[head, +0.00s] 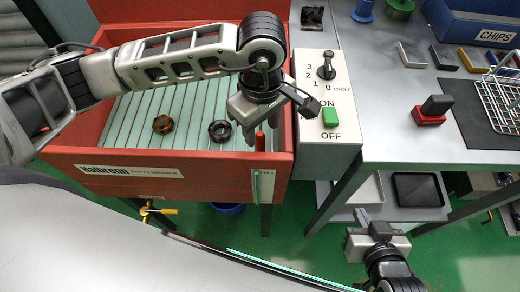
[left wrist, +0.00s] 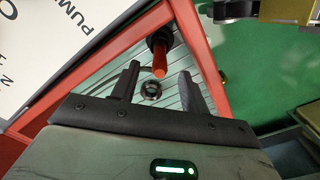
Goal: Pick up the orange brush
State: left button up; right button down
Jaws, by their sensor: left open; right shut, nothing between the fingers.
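The orange brush (head: 260,141) stands in the near right corner of the red parts washer (head: 220,178). In the left wrist view its orange part (left wrist: 159,65) shows below a dark end (left wrist: 159,40), just past the fingertips. My left gripper (head: 262,128) is open, points down over that corner and hides part of the brush in the head view. In the left wrist view its fingers (left wrist: 159,72) are spread to either side of the brush's line, with no grip on it. My right gripper (head: 372,228) is shut and empty, low in front of the cart.
A brass nut (head: 162,124) and a dark ring (head: 220,131) lie on the washer's ribbed floor. The washer's red walls enclose the brush's corner. A control panel (head: 325,105) with a green switch stands to the right. The bench holds a red-based block (head: 430,118) and a wire basket (head: 502,103).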

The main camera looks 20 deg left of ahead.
aim_at(261, 134)
pick_arm(q)
notch_tip(261, 134, down, 5)
jog(key=shift+a+r+p, duration=0.1)
jog(key=shift+p, duration=0.35)
jog(key=c, duration=1)
jog(key=shift+r, duration=0.1)
